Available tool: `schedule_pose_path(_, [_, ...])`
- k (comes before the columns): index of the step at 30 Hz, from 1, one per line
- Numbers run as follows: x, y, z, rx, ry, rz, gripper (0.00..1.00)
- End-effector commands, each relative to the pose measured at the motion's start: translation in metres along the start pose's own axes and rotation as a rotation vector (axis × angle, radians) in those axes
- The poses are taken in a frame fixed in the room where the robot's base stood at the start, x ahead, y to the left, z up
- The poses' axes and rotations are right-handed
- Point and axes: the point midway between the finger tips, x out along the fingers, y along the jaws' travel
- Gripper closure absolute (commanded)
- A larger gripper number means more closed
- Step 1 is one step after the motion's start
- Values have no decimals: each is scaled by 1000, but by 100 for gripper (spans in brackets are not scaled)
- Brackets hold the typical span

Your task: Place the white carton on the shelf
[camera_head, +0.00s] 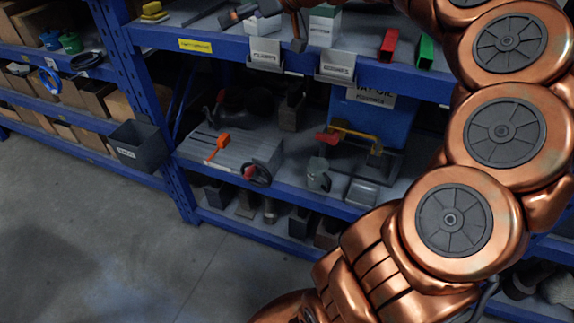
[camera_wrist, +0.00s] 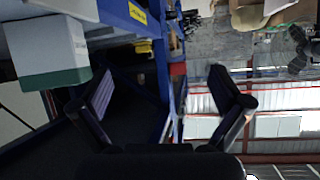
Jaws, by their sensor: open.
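A white carton with a green end band (camera_wrist: 50,45) shows at the upper left of the wrist view, outside the jaws. A pale box that looks like it (camera_head: 324,24) stands on the upper blue shelf (camera_head: 200,33) in the head view, cut by the top edge. My gripper (camera_wrist: 161,88) has its two dark fingers spread wide, with nothing held between them. The carton is beyond the left finger and apart from it, as far as I can tell. My gripper cannot be clearly made out in the head view.
On the upper shelf are a red block (camera_head: 389,44), a green block (camera_head: 425,50) and labelled holders. A grey bin (camera_head: 138,146) hangs on the rack's front. The lower shelf holds a grey case (camera_head: 215,145) and a blue container (camera_head: 372,115). The floor at left is clear.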

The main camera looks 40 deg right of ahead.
Motion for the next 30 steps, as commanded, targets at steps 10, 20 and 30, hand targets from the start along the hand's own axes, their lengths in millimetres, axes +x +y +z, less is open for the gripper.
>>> schedule_pose_path(10, [10,-206,176,62,-610,-129,0])
schedule_pose_path(20, [-82,-247,350,224,-1104,131,0])
schedule_pose_path(30, [-115,-245,389,288,-1209,243,0])
